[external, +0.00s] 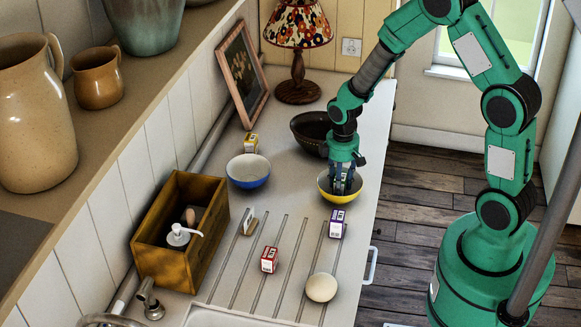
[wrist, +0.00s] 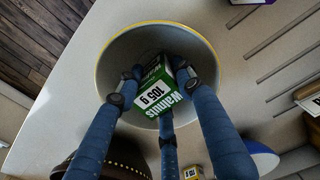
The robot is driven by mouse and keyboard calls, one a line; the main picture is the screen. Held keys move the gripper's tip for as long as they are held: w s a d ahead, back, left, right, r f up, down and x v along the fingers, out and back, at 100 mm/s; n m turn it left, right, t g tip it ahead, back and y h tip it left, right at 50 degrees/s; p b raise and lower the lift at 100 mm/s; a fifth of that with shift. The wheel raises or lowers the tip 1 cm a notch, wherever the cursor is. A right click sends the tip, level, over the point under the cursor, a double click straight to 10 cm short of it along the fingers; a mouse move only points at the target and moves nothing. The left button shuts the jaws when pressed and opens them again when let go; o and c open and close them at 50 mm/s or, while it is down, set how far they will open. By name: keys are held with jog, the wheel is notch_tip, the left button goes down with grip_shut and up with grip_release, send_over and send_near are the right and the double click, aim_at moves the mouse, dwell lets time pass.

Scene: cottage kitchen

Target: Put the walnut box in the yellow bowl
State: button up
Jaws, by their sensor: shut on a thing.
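The yellow bowl (external: 336,198) stands on the counter right of centre, near its front edge. My gripper (external: 341,186) points down into it from above. In the wrist view, my gripper (wrist: 155,82) has its blue fingers closed around the walnut box (wrist: 158,92), a green and white carton with "Walnuts 105 g" on it. The box is tilted and lies within the rim of the yellow bowl (wrist: 206,40), which also shows there. Whether the box touches the bowl's bottom cannot be told. In the external view the fingers hide the box.
A dark brown bowl (external: 306,128) stands just behind the yellow bowl, and a blue bowl (external: 248,174) to its left. A purple box (external: 337,224), a red box (external: 269,260) and a pale round thing (external: 321,288) are nearer the sink. A wooden crate (external: 158,262) stands left.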

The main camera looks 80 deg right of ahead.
jog(key=shift+f, duration=0.2)
jog(key=o, duration=1.2)
jog(key=shift+o, duration=0.2)
jog(key=shift+r, duration=0.15)
notch_tip(320, 180, up, 13)
jog(key=shift+f+p, duration=0.2)
jog(key=shift+p, duration=0.5)
